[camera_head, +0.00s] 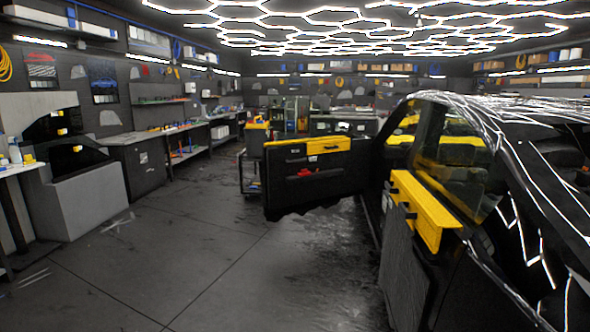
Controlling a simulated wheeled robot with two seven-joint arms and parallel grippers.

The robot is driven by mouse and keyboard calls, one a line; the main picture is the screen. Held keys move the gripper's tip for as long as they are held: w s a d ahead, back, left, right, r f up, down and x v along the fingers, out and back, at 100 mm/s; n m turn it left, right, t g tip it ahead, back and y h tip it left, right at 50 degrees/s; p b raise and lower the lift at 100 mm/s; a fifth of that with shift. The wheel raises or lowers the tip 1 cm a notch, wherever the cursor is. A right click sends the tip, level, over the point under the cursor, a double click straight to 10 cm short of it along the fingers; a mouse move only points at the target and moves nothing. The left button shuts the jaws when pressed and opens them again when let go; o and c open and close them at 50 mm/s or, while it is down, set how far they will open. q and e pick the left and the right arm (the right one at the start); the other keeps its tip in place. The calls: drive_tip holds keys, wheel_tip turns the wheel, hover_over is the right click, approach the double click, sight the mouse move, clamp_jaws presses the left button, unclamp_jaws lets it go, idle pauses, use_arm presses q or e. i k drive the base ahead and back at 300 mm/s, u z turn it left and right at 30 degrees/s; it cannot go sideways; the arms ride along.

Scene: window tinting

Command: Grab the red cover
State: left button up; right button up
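A small red object (305,173) shows on the inner panel of the open far car door (330,178). It is too small to tell whether it is a cover. A yellow cover (308,147) lies along the top of that door. Another yellow cover (425,205) lies along the top of the nearer open door (405,262). I see no large red cover. Neither of my grippers is in view.
A black car (515,150) with bright reflections fills the right side. A grey cabinet (88,200) and a workbench (190,128) line the left. A trolley (250,172) stands behind the far door. The dark floor (190,255) in the middle is clear.

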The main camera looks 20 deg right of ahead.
sight(304, 172)
drive_tip(key=i, duration=1)
drive_tip(key=z, duration=0.8)
drive_tip(key=i, duration=2.5)
drive_tip(key=z, duration=0.15)
